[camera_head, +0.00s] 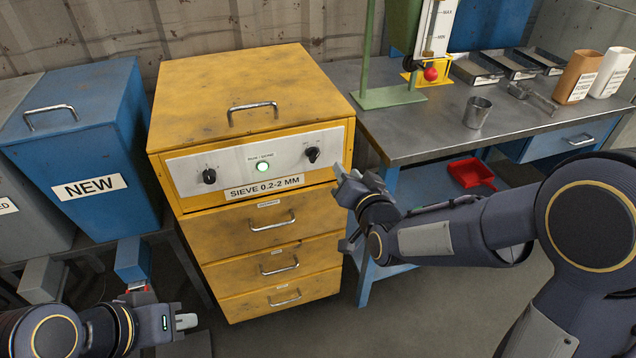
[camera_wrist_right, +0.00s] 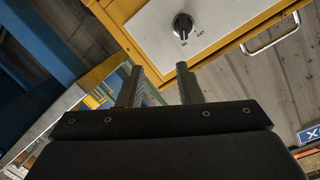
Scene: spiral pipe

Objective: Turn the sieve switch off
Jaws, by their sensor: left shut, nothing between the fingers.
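The yellow sieve cabinet (camera_head: 250,95) stands in the middle of the head view. Its pale control panel (camera_head: 235,160) has a left black knob (camera_head: 209,176), a lit whitish-green lamp (camera_head: 263,167) and a right black knob (camera_head: 312,154). A black knob (camera_wrist_right: 183,25) also shows in the right wrist view, beyond the fingertips. My right gripper (camera_head: 343,207) is just right of and below the panel's right end, touching no knob that I can see. In the right wrist view its fingers (camera_wrist_right: 157,72) stand apart and empty. My left gripper (camera_head: 190,321) is low at left, shut and empty.
Cabinet drawers with metal handles (camera_head: 272,222) lie below the panel. A blue NEW bin (camera_head: 75,140) stands to the left. At right, a metal workbench (camera_head: 420,130) holds a metal cup (camera_head: 477,112) and trays; a red scoop (camera_head: 472,174) lies underneath.

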